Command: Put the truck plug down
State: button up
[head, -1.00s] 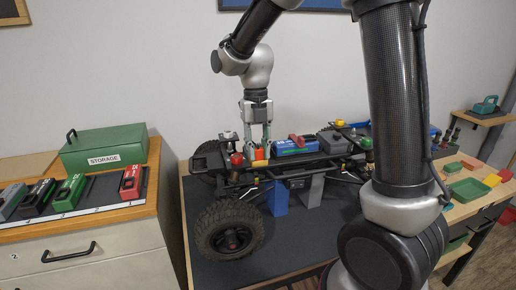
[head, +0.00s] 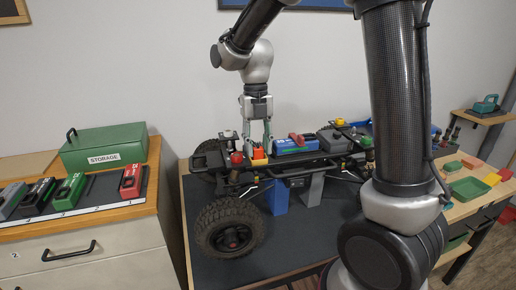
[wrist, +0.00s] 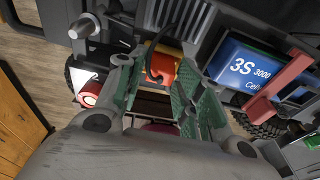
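The truck plug (head: 259,154) is a small orange and yellow block resting on the left part of the truck chassis (head: 228,177). In the wrist view the plug (wrist: 161,70) has a black cable looping up from it. My gripper (head: 258,151) points down over the plug, with a finger on each side. In the wrist view the green finger pads stand apart, with visible gaps beside the plug, so the gripper looks open. The exact clearance at the fingertips is hard to tell.
A blue battery (head: 296,145) labelled 3S sits right of the plug, with a red strap piece (wrist: 288,75) near it. A green storage box (head: 104,147) and a battery rack (head: 103,190) are on the left cabinet.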

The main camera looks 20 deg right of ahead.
notch_tip(320, 180, up, 10)
jog(key=w, duration=0.2)
jog(key=s+d+m+t, duration=0.2)
jog(key=s+d+m, duration=0.3)
jog(key=m, duration=0.6)
jog(key=s+d+m+t, duration=0.2)
jog(key=s+d+m, duration=0.3)
jog(key=s+m, duration=0.5)
jog(key=s+d+m+t, duration=0.2)
jog(key=s+d+m, duration=0.3)
jog(key=m, duration=0.9)
jog(key=shift+s+f, duration=0.15)
jog(key=shift+s, duration=1)
